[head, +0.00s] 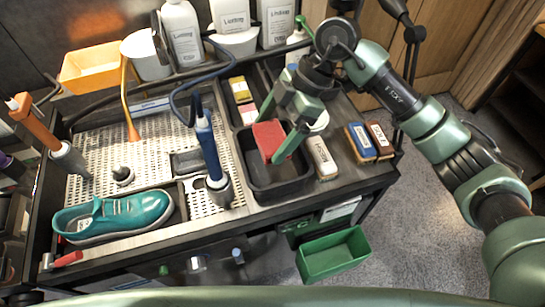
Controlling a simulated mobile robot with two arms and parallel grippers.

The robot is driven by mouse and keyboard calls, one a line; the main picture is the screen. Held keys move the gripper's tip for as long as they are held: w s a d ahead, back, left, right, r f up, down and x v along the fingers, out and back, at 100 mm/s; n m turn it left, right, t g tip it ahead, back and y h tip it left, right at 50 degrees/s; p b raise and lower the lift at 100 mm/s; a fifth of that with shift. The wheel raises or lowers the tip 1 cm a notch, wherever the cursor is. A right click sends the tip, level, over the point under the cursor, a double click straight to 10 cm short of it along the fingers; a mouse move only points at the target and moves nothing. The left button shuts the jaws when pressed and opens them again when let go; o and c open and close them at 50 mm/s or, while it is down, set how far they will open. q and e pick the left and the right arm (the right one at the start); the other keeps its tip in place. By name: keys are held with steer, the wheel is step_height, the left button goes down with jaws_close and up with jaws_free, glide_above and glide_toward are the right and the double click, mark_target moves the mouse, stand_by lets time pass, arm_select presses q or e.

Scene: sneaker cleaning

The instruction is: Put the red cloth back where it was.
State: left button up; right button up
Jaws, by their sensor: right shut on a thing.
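The red cloth (268,136) is a small folded pad between the fingers of my right gripper (271,140). My right gripper is shut on it, above the black compartment tray (277,191). The cloth shows over the tray's large front compartment. I cannot tell whether its lower edge touches the tray. My left gripper is not in view.
Smaller compartments behind hold yellow, pink and white items (241,90). A teal sneaker (114,214) lies front left. Bottles (183,35) line the back. A green bin (333,254) sits below.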

step_height(320, 180, down, 11)
steer(key=shift+r+p, duration=0.1)
steer(key=shift+p, duration=0.7)
steer(key=o, duration=1.2)
steer(key=b+v, duration=0.3)
steer(key=v, duration=0.9)
steer(key=shift+r, duration=0.1)
steer(key=shift+s+a, duration=0.1)
